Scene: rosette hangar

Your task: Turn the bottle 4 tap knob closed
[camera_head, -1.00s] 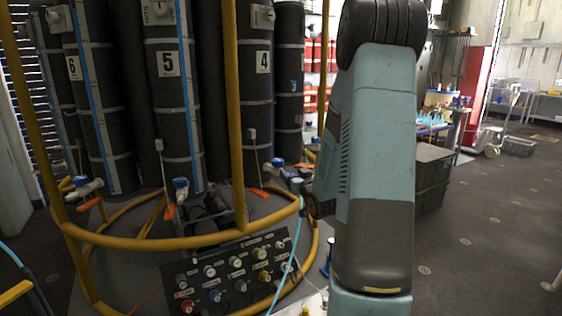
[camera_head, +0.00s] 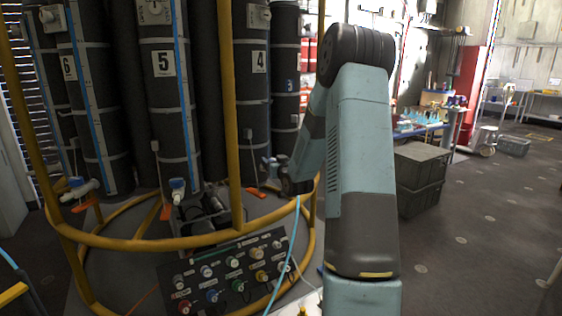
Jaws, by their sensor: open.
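Bottle 4 (camera_head: 256,112) is a tall dark cylinder with a white "4" label, standing behind the yellow rail. My gripper (camera_head: 268,165) is open at the low front of this bottle, at the height of its tap. The blue tap knob of bottle 4 is not clearly seen; my gripper and wrist cover that spot. An orange tag (camera_head: 256,192) shows just below and left of my gripper. I cannot tell whether the fingers touch the knob or are around it.
A yellow tubular frame (camera_head: 229,110) surrounds the bottles, with a rail close to my gripper. Bottle 5 (camera_head: 163,110) has its own tap (camera_head: 178,188) at left. A control panel (camera_head: 225,272) with several knobs sits below. Dark crates (camera_head: 420,178) stand at right.

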